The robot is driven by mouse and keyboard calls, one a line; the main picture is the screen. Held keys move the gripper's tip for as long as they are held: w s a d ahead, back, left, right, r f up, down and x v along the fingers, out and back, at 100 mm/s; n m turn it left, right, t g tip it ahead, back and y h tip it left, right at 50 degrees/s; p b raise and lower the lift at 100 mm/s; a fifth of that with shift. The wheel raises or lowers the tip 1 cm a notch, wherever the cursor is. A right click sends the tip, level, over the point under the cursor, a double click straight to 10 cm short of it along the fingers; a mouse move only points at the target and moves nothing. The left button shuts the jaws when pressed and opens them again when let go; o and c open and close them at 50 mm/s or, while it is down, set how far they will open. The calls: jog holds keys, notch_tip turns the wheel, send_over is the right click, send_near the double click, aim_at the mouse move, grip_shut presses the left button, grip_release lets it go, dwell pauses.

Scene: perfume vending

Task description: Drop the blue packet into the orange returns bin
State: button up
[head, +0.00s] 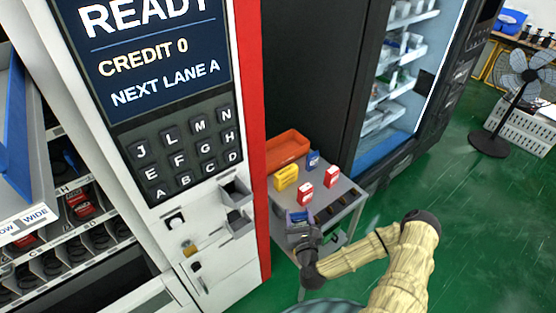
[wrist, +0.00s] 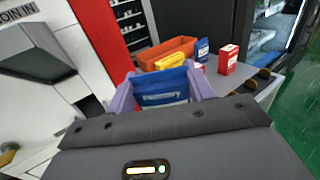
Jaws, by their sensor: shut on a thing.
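My gripper (head: 299,222) is low over the near left side of a small grey table (head: 345,192). In the wrist view its purple fingers (wrist: 160,90) are shut on a blue packet (wrist: 162,86) with a pale label. The packet also shows as a bit of blue in the head view (head: 297,215). The orange returns bin (head: 288,148) is an open tray at the back left of the table, beyond the gripper; it also shows in the wrist view (wrist: 150,56). A second blue packet (head: 312,159) stands on the table beside the bin.
A yellow packet (head: 286,177) stands just in front of the bin. Two red and white packets (head: 305,193) (head: 331,176) stand to its right. The vending machine's red edge (head: 252,130) rises close at left. A dark glass-fronted cabinet stands behind. Green floor is open at right.

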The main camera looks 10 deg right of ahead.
notch_tip(320, 180, down, 8)
jog(key=s+b, duration=0.2)
jog(key=b, duration=0.1)
jog(key=shift+s+b, duration=0.3)
jog(key=shift+w+a, duration=0.1)
jog(key=shift+w, duration=0.15)
